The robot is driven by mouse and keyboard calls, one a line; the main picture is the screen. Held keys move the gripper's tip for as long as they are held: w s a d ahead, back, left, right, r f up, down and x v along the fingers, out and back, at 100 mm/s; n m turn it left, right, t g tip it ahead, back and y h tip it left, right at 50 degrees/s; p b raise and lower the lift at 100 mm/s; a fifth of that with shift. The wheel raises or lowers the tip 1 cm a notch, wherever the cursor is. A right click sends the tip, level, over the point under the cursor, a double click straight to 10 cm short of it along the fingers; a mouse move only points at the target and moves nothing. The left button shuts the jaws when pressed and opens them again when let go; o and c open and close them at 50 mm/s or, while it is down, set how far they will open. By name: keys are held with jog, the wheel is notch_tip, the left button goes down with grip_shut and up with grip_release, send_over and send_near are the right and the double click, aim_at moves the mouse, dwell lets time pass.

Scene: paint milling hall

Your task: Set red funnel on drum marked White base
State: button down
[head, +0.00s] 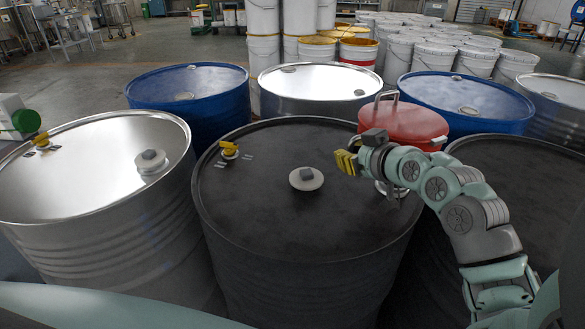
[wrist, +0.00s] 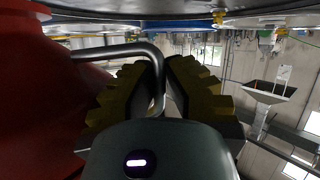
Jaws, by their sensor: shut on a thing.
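The red funnel (head: 404,124), wide and round with a lid-like top and a bar on it, shows in the head view behind my gripper (head: 347,162), near the right rear edge of the middle black drum (head: 270,215). In the wrist view the funnel (wrist: 40,95) fills the left side. There the yellow fingers of my gripper (wrist: 162,82) are shut on its bent metal handle (wrist: 110,50). Whether the funnel hangs free or touches a drum, I cannot tell. I can read no White base marking on any drum. The funnel's underside is hidden.
A silver drum (head: 95,165) stands at the left and another black drum (head: 530,190) at the right. Behind are two blue drums (head: 190,95) (head: 470,100) and a silver one (head: 315,82). Yellow-capped bungs (head: 229,149) and pale plugs (head: 306,178) stick up from drum tops.

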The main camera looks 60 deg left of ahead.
jog(key=shift+d, duration=0.15)
jog(key=shift+s+d+f, duration=0.25)
jog(key=shift+d+f, duration=0.35)
jog(key=shift+d, duration=0.35)
jog(key=shift+a+f+b, duration=0.1)
jog(key=shift+f+b, duration=0.05)
jog(key=shift+b, duration=0.6)
jog(key=shift+f+b, duration=1.1)
jog(key=shift+b, duration=0.15)
dwell(0.4)
jog(key=c, duration=1)
grip_release()
jog(key=shift+c, duration=0.2)
jog(key=v, duration=0.7)
jog(key=shift+d, duration=0.25)
